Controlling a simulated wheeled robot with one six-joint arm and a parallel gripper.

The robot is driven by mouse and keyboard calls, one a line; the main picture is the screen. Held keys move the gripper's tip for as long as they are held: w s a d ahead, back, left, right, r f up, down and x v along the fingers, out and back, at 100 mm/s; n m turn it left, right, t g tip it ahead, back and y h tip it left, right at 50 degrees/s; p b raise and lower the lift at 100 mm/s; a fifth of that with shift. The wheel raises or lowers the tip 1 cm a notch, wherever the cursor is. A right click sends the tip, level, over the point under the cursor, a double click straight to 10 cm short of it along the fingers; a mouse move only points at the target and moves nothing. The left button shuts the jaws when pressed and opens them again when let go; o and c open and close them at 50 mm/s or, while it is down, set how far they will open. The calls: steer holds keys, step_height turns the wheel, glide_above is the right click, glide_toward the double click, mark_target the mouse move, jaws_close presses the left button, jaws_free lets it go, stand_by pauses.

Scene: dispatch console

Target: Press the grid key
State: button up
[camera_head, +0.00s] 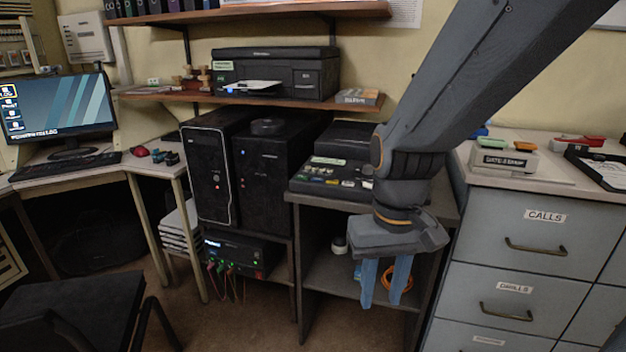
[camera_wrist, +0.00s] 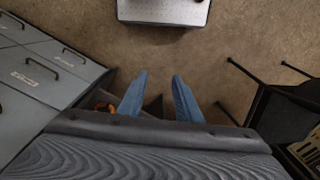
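A dark console (camera_head: 330,178) with several small coloured keys stands on the dark stand in the middle, left of my arm in the head view. The key labels are too small to read, so I cannot tell which one is the grid key. My arm hides the console's right end. My gripper (camera_head: 384,285) points down in front of the stand, lower than the console and to its right. Its two blue fingers are apart with nothing between them. The wrist view also shows the open fingers (camera_wrist: 160,92) above the floor. The console is not visible there.
A grey drawer cabinet (camera_head: 522,235) stands close on the right. A black computer tower (camera_head: 262,175) is left of the console, with a shelf and printer (camera_head: 275,75) above. An orange ring (camera_head: 398,280) lies behind the fingers. A chair (camera_head: 75,310) stands at lower left.

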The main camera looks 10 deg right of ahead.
jaws_close()
stand_by(1.6)
